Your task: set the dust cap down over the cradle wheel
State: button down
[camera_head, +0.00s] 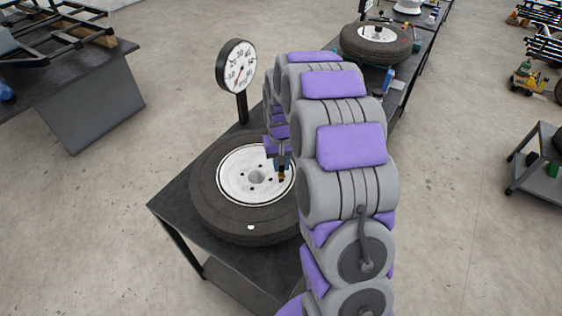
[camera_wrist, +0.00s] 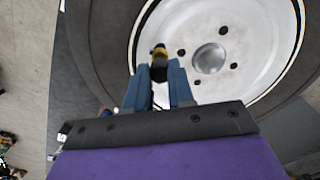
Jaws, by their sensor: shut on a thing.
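The wheel (camera_head: 222,215) lies flat on a dark table, a black tyre around a white rim with a grey hub at its centre. In the wrist view the white rim (camera_wrist: 182,25) fills the upper right, with a shiny silver dome (camera_wrist: 208,58) at its middle. My gripper (camera_head: 282,165) is over the right part of the rim; its blue fingers (camera_wrist: 159,82) are shut on a small black and brass-yellow piece (camera_wrist: 159,56), apparently the dust cap. The piece is left of the dome in the wrist view. I cannot tell its height above the rim.
A round dial gauge (camera_head: 237,66) stands on a post behind the wheel. Another tyre (camera_head: 376,44) lies on a bench farther back. My arm hides the wheel's right side and part of the table (camera_head: 172,202). Floor (camera_head: 110,220) is clear at the left.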

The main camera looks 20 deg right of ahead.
jog(key=shift+f, duration=0.65)
jog(key=c, duration=0.9)
grip_release()
jog(key=shift+r+p, duration=1.2)
jog(key=shift+r, duration=2.35)
